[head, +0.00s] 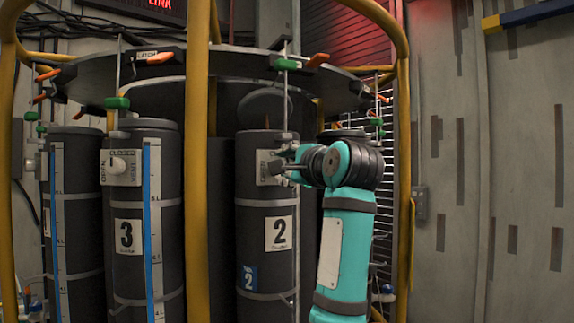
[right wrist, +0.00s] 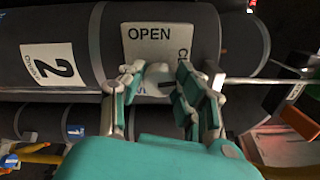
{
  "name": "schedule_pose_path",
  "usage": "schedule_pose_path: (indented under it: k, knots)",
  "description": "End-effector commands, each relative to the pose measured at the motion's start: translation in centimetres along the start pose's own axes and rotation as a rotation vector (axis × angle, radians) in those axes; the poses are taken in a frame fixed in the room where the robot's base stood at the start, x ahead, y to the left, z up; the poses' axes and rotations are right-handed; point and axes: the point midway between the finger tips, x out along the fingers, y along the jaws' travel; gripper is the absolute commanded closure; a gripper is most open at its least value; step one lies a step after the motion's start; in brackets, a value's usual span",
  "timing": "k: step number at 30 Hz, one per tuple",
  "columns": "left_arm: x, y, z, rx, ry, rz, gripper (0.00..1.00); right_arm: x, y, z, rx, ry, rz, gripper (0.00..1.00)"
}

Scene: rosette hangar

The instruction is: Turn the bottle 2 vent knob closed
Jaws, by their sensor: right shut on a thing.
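Bottle 2 (head: 265,215) is a dark upright cylinder with a white "2" label (head: 279,233). Its vent plate (head: 264,167) sits near the top and is partly covered by my right gripper (head: 286,170). In the right wrist view the plate (right wrist: 150,42) reads "OPEN", with part of "CLOSED" running down its side. The white vent knob (right wrist: 157,74) stands between the fingers of my right gripper (right wrist: 158,82), which is shut on it. The fingers hide much of the knob, so I cannot tell its setting. My left gripper is not in view.
Bottle 3 (head: 128,220) stands to the left with its own vent knob (head: 119,164). A yellow upright post (head: 197,200) stands between the bottles. A dark round rack top (head: 150,72) with green and orange fittings hangs above. A grey wall (head: 480,150) is at the right.

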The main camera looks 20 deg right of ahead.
Motion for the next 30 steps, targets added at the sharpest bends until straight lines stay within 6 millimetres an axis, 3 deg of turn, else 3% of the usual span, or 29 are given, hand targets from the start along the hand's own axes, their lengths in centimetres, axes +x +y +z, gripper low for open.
schedule_pose_path:
  k: [12,27,28,30]
  knots:
    - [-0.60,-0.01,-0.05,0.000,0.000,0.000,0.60,0.09,0.22,-0.04,0.167,0.001,0.008,1.00]
    - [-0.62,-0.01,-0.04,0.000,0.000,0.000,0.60,0.11,0.31,-0.12,0.184,0.003,0.009,1.00]
    - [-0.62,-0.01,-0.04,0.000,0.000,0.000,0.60,0.11,0.32,-0.13,0.184,0.003,0.009,0.67]
    - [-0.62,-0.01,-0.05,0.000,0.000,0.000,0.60,0.11,0.28,-0.12,0.184,0.003,0.008,0.57]
